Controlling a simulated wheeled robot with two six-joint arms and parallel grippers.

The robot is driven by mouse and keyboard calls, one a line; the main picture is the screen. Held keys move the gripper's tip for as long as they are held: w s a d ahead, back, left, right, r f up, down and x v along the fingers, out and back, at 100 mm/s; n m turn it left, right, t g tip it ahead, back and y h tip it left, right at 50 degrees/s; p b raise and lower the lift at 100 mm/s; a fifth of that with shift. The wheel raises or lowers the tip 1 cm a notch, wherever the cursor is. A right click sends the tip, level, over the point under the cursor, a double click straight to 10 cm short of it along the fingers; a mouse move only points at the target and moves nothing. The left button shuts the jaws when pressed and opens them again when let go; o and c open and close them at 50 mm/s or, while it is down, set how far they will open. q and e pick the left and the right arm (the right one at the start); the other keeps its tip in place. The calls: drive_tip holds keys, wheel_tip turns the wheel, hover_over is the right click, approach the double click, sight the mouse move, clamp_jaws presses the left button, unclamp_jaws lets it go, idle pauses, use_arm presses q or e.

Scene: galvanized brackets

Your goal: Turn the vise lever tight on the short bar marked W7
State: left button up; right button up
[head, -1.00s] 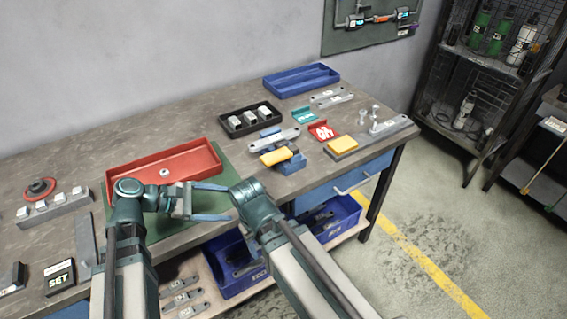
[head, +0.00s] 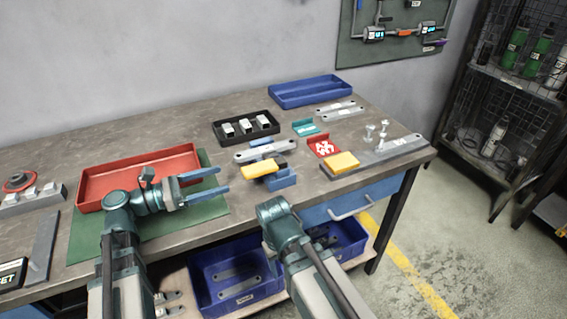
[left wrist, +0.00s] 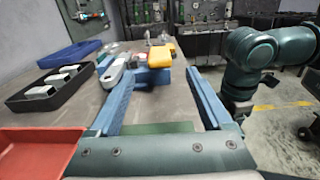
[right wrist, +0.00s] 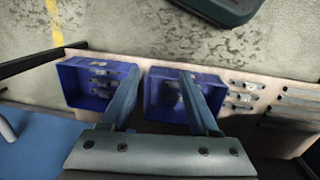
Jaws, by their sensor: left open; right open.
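The blue vise (head: 281,179) stands near the bench's front edge, with a yellow piece (head: 258,169) at its front left. A silver bar with a pale label (head: 262,152) lies across it; the label is too small to read. The bar (left wrist: 114,72) and the yellow piece (left wrist: 159,55) also show ahead in the left wrist view. My left gripper (head: 222,180) is open and empty, left of the vise and apart from it, pointing towards it. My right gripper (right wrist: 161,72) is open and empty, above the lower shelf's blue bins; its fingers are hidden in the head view.
A red tray (head: 92,194) on a green mat (head: 195,213) is at left. A black tray with pale blocks (head: 222,138) and a blue tray (head: 318,98) are behind.

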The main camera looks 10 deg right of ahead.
sight(275, 162)
use_arm(q)
drive_tip(key=x, duration=1.4)
drive_tip(key=shift+w+d, duration=0.1)
drive_tip(key=shift+d, duration=0.05)
clamp_jaws()
idle(0.4)
